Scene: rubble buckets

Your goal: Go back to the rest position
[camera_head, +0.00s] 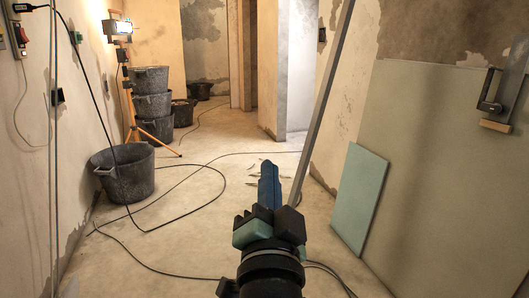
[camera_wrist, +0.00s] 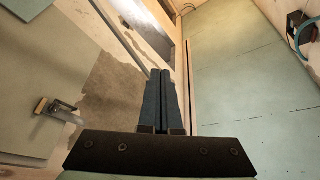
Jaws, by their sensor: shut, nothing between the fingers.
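My gripper (camera_head: 268,178) extends forward from the bottom middle of the head view, over the bare floor. Its two blue fingers lie together with nothing between them. In the wrist view the gripper (camera_wrist: 160,75) points away from the camera, its fingers side by side and shut. It touches nothing that I can see. Part of my arm below it is cut off by the bottom edge of the head view.
A black bucket (camera_head: 125,178) stands at the left wall, with stacked buckets (camera_head: 152,105) behind by a lit work lamp (camera_head: 119,28). Cables (camera_head: 185,204) cross the floor. A metal bar (camera_head: 322,100) leans at right, near a small green board (camera_head: 359,198) and a large panel (camera_head: 430,170).

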